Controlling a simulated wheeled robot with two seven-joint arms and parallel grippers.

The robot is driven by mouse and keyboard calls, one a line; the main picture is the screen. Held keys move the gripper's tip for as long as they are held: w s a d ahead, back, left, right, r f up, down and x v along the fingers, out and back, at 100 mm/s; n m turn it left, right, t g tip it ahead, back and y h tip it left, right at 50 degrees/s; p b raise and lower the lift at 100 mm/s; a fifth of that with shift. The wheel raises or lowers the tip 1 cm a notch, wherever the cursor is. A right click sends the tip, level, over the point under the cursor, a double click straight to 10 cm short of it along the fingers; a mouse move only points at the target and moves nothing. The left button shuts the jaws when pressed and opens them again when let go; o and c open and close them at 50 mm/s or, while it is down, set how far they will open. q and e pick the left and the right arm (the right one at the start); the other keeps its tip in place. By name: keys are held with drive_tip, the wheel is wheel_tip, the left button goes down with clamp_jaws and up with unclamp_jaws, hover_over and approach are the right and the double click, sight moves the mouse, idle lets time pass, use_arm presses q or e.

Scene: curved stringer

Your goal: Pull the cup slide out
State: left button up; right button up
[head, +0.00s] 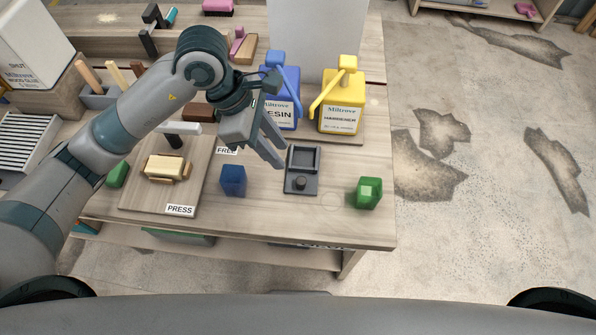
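A dark grey block (289,183) with a square recess and a round knob at its front lies on the bench, right of centre; it looks like the cup slide with its housing. I cannot tell how far the slide is out. My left gripper (279,154) reaches in from the left, with its fingers pointing down and right. The fingers are apart with nothing between them. The tips show just left of the block's back part; I cannot tell their height over the bench. My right gripper is not in view.
A blue block (233,180) stands left of the slide and a green block (368,193) right of it. The blue resin jug (288,83) and yellow hardener jug (343,98) stand behind. A press board (140,197) lies left. Bench is clear in front.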

sight(301, 180)
use_arm(q)
drive_tip(key=p+x, duration=0.2)
drive_tip(key=x, duration=0.8)
drive_tip(key=shift+p, duration=0.35)
drive_tip(key=shift+x, duration=0.9)
clamp_jaws()
